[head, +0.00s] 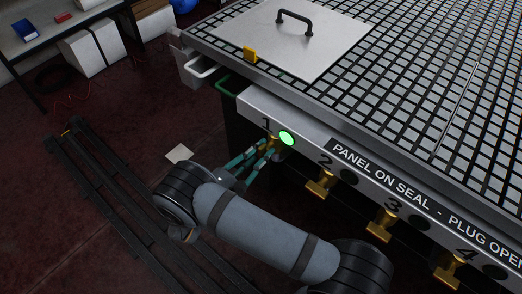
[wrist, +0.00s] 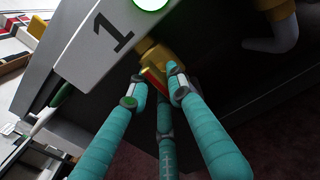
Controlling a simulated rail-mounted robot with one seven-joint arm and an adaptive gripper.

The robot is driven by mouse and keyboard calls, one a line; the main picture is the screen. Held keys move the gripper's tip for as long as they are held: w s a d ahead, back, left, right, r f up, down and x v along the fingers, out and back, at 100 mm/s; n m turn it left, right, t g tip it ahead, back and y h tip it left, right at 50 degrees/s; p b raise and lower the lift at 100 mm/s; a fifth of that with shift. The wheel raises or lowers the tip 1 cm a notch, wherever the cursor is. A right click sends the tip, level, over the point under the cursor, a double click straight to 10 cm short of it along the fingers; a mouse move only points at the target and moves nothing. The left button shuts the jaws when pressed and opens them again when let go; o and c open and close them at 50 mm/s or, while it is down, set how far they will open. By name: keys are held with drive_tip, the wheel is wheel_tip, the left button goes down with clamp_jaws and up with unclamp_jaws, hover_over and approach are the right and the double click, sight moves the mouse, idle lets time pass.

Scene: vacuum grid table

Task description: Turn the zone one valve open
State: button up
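The zone one valve (head: 273,140) is a brass fitting on the front edge of the vacuum table, below the number 1. In the wrist view its yellow body (wrist: 155,58) and a red-edged handle (wrist: 153,84) show. A round green lamp (head: 287,138) beside it is lit. My gripper (head: 266,152) is at this valve, with its teal fingers reaching up from below. In the wrist view the gripper (wrist: 156,84) has fingertips close on both sides of the handle, with a third finger beneath. The fingers partly hide the handle, so its exact angle is unclear.
Similar brass valves (head: 321,184) follow to the right, with dark lamps (head: 349,178). A flat panel (head: 292,40) with a black handle lies on the grid table (head: 440,55). Floor rails (head: 110,190) run at the lower left.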

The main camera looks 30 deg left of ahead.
drive_tip(key=o, duration=0.3)
drive_tip(key=s, duration=0.4)
drive_tip(key=s+a, duration=0.1)
drive_tip(key=s, duration=0.3)
drive_tip(key=s+a, duration=0.1)
drive_tip(key=s, duration=0.3)
drive_tip(key=shift+w, duration=0.1)
drive_tip(key=w, duration=0.4)
drive_tip(key=w+d, duration=0.1)
drive_tip(key=w, duration=0.2)
drive_tip(key=w+d, duration=0.1)
drive_tip(key=w, duration=0.3)
drive_tip(key=shift+w, duration=0.45)
